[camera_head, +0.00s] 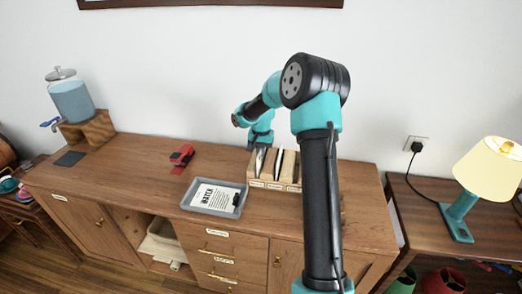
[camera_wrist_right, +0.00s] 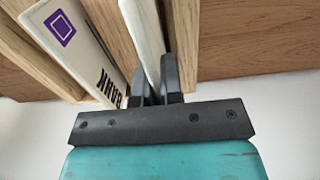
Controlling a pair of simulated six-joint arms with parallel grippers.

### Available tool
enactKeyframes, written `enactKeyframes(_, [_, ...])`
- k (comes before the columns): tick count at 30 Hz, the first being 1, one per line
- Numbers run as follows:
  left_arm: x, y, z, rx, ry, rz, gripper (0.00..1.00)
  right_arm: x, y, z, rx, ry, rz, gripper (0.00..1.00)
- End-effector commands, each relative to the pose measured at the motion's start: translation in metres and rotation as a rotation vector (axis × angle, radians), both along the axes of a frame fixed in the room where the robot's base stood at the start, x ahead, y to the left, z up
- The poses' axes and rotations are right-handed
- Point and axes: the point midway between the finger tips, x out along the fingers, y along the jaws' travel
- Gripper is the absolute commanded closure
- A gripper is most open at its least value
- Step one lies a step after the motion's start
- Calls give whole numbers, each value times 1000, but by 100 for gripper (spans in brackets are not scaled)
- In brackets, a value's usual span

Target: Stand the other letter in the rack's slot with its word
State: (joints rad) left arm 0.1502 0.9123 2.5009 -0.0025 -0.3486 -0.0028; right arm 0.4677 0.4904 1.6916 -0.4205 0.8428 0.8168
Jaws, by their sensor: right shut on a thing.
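The wooden letter rack (camera_head: 257,183) stands on the sideboard, with small labels on its front that I cannot read. My right gripper (camera_head: 262,143) is at the rack's back left, shut on a white letter (camera_wrist_right: 146,35). That letter stands on edge between two wooden dividers; its word is hidden, and I cannot tell whether it rests on the slot's bottom. Another letter (camera_wrist_right: 82,48), with a purple square stamp and the word BANK, stands in the neighbouring slot. It shows right of the held one in the head view (camera_head: 279,163). My left gripper is not in view.
A grey tray (camera_head: 187,201) with a printed sheet (camera_head: 212,193) and a dark object lies left of the rack. A red tool (camera_head: 182,155), a dark mat (camera_head: 70,159) and a water dispenser (camera_head: 72,98) stand farther left. A lamp (camera_head: 463,205) is on the right table.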

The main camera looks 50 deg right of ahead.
Motion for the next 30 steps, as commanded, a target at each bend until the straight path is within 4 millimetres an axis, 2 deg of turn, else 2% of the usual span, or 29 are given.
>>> enactKeyframes(19, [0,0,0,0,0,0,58,0,0,-15,-1,1,1,100])
enactKeyframes(30, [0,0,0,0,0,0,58,0,0,-17,0,0,1,100])
